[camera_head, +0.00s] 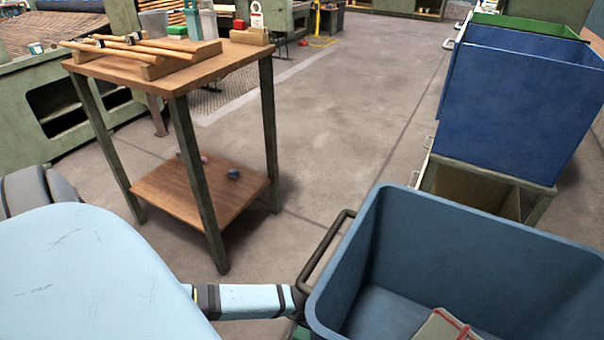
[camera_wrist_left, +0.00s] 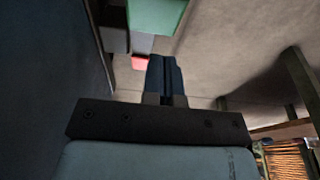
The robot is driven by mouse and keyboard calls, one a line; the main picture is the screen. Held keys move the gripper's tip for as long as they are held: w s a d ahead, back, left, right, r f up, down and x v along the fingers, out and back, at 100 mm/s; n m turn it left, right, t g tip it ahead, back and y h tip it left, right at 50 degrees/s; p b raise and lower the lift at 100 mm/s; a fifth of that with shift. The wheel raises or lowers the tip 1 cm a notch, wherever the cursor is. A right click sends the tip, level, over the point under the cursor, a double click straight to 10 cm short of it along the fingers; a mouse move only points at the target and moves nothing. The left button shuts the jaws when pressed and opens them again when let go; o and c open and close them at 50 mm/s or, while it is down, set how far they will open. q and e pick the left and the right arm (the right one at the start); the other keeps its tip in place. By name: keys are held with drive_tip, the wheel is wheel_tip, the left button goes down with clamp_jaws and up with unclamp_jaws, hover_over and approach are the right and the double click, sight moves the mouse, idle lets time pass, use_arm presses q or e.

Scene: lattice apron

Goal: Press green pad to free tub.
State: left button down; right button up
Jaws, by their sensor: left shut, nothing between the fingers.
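A blue tub (camera_head: 480,245) fills the lower right of the head view, with a dark handle (camera_head: 326,250) on its left side and a pale, red-edged item (camera_head: 445,325) inside. My left arm reaches in from the left to beside the tub, below the handle; its gripper is hidden there. In the left wrist view my left gripper (camera_wrist_left: 165,62) is shut and empty. Just beyond its tips are a green block (camera_wrist_left: 157,14), which looks like the green pad, and a small red piece (camera_wrist_left: 138,62). I cannot tell whether the fingers touch either. My right gripper is not in view.
A wooden table (camera_head: 225,62) with a lower shelf (camera_head: 190,205) stands at the left, carrying sticks and small containers. Another blue bin (camera_head: 520,105) stands on a frame (camera_head: 485,172) at the right. The concrete floor (camera_head: 340,110) between them is clear.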

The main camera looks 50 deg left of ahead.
use_arm(q)
drive_tip(key=f, duration=0.1)
drive_tip(key=f+b, duration=0.1)
drive_tip(key=f, duration=0.1)
drive_tip(key=f+b, duration=0.1)
drive_tip(key=shift+w+a+f, duration=0.1)
drive_tip(key=shift+w+f, duration=0.2)
drive_tip(key=shift+w, duration=0.05)
drive_tip(key=shift+w+f+b, duration=0.1)
drive_tip(key=shift+f+b, duration=0.2)
drive_tip(key=shift+f, duration=0.05)
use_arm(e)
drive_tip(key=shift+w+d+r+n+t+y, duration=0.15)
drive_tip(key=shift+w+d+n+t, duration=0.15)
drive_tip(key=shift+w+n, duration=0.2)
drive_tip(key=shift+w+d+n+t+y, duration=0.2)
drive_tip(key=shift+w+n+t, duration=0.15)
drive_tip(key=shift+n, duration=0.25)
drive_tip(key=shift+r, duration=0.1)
